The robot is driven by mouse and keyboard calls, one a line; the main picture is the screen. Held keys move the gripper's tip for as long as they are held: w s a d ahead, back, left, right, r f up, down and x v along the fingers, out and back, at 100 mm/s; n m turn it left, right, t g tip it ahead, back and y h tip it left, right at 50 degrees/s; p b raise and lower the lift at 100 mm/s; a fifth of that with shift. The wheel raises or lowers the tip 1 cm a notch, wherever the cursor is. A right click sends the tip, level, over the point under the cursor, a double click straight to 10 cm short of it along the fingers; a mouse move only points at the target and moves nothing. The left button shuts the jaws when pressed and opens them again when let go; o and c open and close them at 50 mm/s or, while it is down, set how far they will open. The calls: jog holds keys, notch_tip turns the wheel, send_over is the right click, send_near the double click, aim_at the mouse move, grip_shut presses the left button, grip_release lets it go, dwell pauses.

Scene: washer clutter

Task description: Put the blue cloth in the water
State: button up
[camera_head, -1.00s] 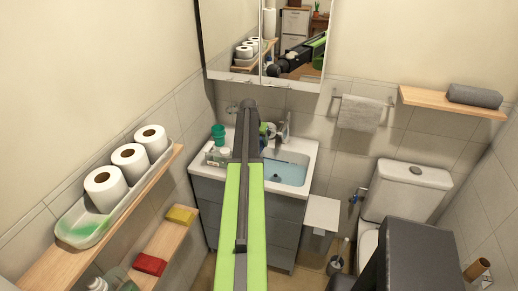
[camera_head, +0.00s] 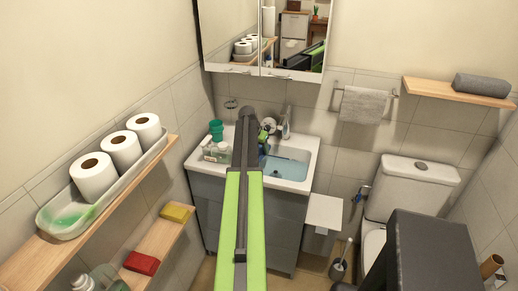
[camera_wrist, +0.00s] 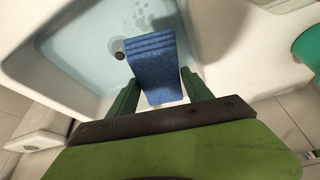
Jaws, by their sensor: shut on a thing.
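The blue cloth (camera_wrist: 152,62) is folded and held between the two green fingers of my gripper (camera_wrist: 160,88) in the wrist view. Its far end extends over the water (camera_wrist: 85,45) in the white washbasin, and I cannot tell whether it touches the water. In the head view the basin's water (camera_head: 287,166) shows pale blue to the right of my arm. My gripper (camera_head: 265,138) is over the basin there, mostly hidden behind my arm, with only a bit of blue visible.
Bottles (camera_head: 217,151) and a green cup (camera_head: 216,130) stand on the basin's left side. The tap (camera_head: 286,122) is at the back. A mirror cabinet (camera_head: 265,35) hangs above. A shelf (camera_head: 105,220) with paper rolls is at left; a toilet (camera_head: 413,185) is at right.

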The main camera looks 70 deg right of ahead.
notch_tip(320, 180, down, 8)
jog(key=b, duration=0.7)
jog(key=shift+f, duration=0.2)
jog(key=shift+r, duration=0.1)
jog(key=o, duration=1.3)
jog(key=shift+c, duration=0.2)
jog(key=shift+r, duration=0.1)
notch_tip(320, 180, up, 14)
jog(key=p, duration=1.4)
